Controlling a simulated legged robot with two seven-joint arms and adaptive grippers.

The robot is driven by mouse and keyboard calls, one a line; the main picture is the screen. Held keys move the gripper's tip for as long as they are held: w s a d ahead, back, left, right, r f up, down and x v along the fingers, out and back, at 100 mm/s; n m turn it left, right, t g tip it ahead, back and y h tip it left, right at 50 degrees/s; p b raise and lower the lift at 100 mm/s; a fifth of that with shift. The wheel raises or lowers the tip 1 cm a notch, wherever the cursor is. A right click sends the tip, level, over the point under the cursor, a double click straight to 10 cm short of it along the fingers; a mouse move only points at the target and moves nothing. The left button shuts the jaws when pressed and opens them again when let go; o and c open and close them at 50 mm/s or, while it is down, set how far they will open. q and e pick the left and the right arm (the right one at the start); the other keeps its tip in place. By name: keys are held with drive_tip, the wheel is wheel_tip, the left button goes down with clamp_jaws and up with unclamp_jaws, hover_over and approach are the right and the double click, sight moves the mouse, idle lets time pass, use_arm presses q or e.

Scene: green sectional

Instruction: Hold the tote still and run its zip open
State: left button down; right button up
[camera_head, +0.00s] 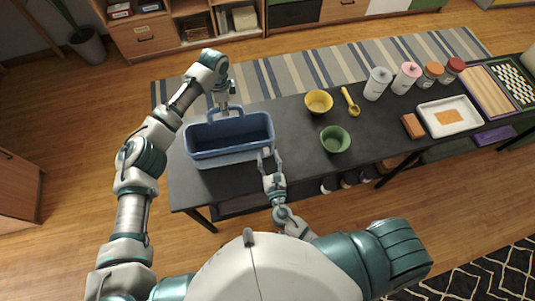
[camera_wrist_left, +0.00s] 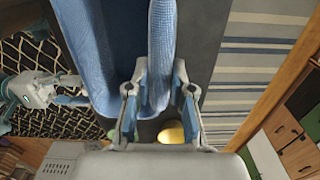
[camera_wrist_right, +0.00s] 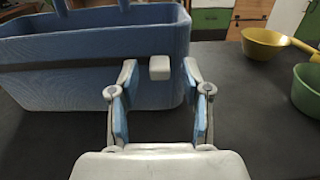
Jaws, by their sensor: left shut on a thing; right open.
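The blue tote (camera_head: 262,127) stands on the dark table, its top showing an open dark interior. My left gripper (camera_head: 224,108) is at its far side, shut on a blue part of it. The left wrist view shows this part (camera_wrist_left: 161,40) between the fingers; I cannot tell whether it is far wall or handle. My right gripper (camera_head: 269,157) is open near the tote's near right corner. In the right wrist view, a small pale tab (camera_wrist_right: 159,67), apparently the zip pull, shows between the open fingertips against the tote's wall. I see no clear contact with it.
A yellow bowl (camera_head: 318,101) and a green bowl (camera_head: 335,139) stand right of the tote, with a yellow scoop (camera_head: 350,101) nearby. Several lidded jars, a white tray (camera_head: 466,125) and boards occupy the table's right part. The tabletop (camera_head: 295,150) beside my right gripper is clear.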

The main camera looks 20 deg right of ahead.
sight(220, 155)
drive_tip(key=shift+w, duration=0.6)
clamp_jaws()
drive_tip(key=a, duration=1.6)
drive_tip(key=shift+w+a, duration=0.4)
unclamp_jaws()
drive_tip(key=shift+d, duration=0.15)
